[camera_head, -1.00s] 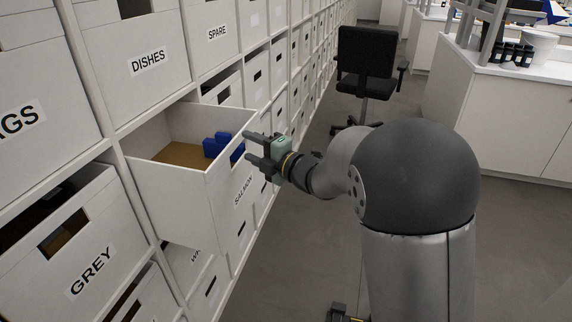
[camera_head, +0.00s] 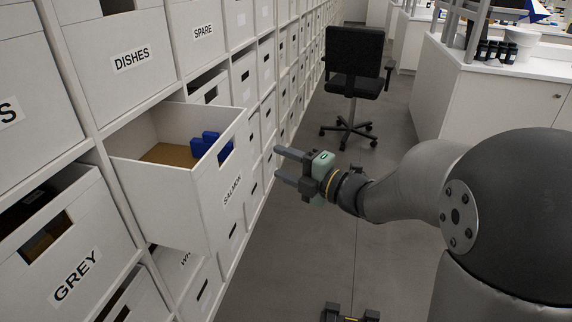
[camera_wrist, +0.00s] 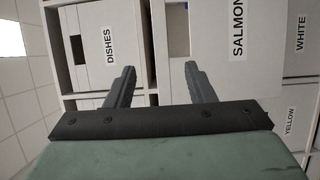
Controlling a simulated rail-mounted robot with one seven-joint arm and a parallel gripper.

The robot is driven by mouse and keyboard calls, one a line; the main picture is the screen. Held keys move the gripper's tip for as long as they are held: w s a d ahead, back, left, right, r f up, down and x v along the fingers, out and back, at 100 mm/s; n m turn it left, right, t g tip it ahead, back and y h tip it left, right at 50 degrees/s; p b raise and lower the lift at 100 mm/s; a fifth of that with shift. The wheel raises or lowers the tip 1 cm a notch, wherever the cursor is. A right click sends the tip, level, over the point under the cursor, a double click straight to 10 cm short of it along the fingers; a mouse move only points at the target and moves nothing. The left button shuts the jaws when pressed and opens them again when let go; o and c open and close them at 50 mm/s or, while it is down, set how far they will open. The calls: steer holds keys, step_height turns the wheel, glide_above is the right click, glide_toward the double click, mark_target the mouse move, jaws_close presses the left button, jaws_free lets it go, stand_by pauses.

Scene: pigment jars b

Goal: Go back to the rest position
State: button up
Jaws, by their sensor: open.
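My gripper (camera_head: 283,165) is open and empty, held in the air to the right of the pulled-out drawer labelled SALMON (camera_head: 170,195). A clear gap lies between its fingertips and the drawer front. In the wrist view the two fingers (camera_wrist: 160,82) are spread apart with nothing between them, pointing toward the shelf fronts. The SALMON drawer also shows in the wrist view (camera_wrist: 222,70). A blue object (camera_head: 205,146) is in the drawer, on its brown floor.
A GREY bin (camera_head: 62,245) and a DISHES bin (camera_head: 125,80) sit in the shelf wall around the drawer. A black swivel chair (camera_head: 353,65) stands in the aisle beyond my gripper. A white counter (camera_head: 485,105) is at right. Grey floor between is free.

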steer(key=w+d+m+t+h+p, duration=0.2)
steer(key=d+m+t+h+p, duration=0.1)
steer(key=d+m+h, duration=0.8)
steer(key=s+d+f+m+g+h+p, duration=0.2)
steer(key=s+d+f+m+g+h, duration=0.1)
steer(key=s+d+m, duration=0.4)
steer(key=s+a+f+m+g+p, duration=0.1)
steer(key=s+m+g, duration=0.3)
steer(key=s, duration=0.6)
steer(key=s+a+f+m+g+p, duration=0.1)
steer(key=s+m+g, duration=0.4)
steer(key=s, duration=0.5)
steer(key=shift+s+f+m+g+h+p, duration=0.3)
steer(key=shift+s+f+m+h+p, duration=0.1)
steer(key=shift+f+m, duration=0.45)
